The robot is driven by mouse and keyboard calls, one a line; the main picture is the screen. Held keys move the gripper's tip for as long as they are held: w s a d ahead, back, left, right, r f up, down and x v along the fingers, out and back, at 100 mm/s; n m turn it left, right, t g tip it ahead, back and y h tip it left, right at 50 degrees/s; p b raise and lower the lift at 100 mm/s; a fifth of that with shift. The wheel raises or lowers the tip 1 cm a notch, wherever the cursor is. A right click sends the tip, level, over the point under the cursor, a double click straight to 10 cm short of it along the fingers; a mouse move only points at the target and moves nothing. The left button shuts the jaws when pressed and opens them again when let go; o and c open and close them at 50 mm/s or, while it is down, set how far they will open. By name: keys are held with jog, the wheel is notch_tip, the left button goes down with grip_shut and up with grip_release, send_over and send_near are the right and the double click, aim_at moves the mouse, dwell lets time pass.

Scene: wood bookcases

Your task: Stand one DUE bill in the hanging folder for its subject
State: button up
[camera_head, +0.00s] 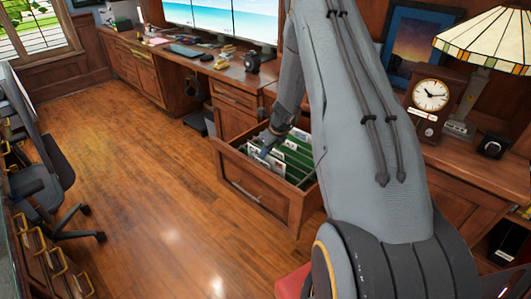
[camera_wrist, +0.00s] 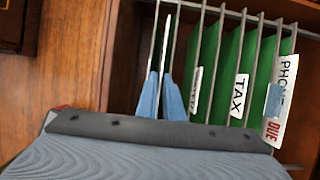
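My gripper (camera_wrist: 161,85) is down at the open drawer, its two blue fingers close together around a thin pale sheet (camera_wrist: 166,40) seen edge-on. No print on this sheet shows. The sheet stands upright at the left end of the row of green hanging folders (camera_wrist: 207,60). Folder tabs read TAX (camera_wrist: 238,96) and PHONE (camera_wrist: 287,75); a third tab (camera_wrist: 196,90) is partly covered and unreadable. A white paper marked DUE (camera_wrist: 274,132) in red stands at the PHONE folder. In the head view, my gripper (camera_head: 265,153) is at the drawer's left part.
The drawer (camera_head: 255,190) is pulled out from the desk (camera_head: 235,95), with wooden walls around the folders. A clock (camera_head: 430,95) and a stained-glass lamp (camera_head: 490,40) stand at the right. A chair (camera_head: 45,185) is at the left. The floor (camera_head: 145,190) between is clear.

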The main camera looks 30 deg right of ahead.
jog(key=o, duration=0.3)
jog(key=v, duration=0.7)
jog(key=shift+s+d+r, duration=0.1)
jog(key=shift+r, duration=0.3)
dwell(0.3)
jog(key=s+a+r+n+g, duration=0.2)
jog(key=s+a+r+n, duration=0.4)
jog(key=s+a+n, duration=0.4)
jog(key=s+a+r+n+g, duration=0.1)
jog(key=s+a+r+n, duration=0.5)
jog(key=s+a+n, duration=0.45)
jog(key=s+r+n+g+h, duration=0.1)
jog(key=s+r+n, duration=0.1)
jog(key=s+n, duration=0.7)
jog(key=shift+s+a+n, duration=0.3)
jog(key=shift+a+n, duration=0.05)
jog(key=shift+n, duration=0.9)
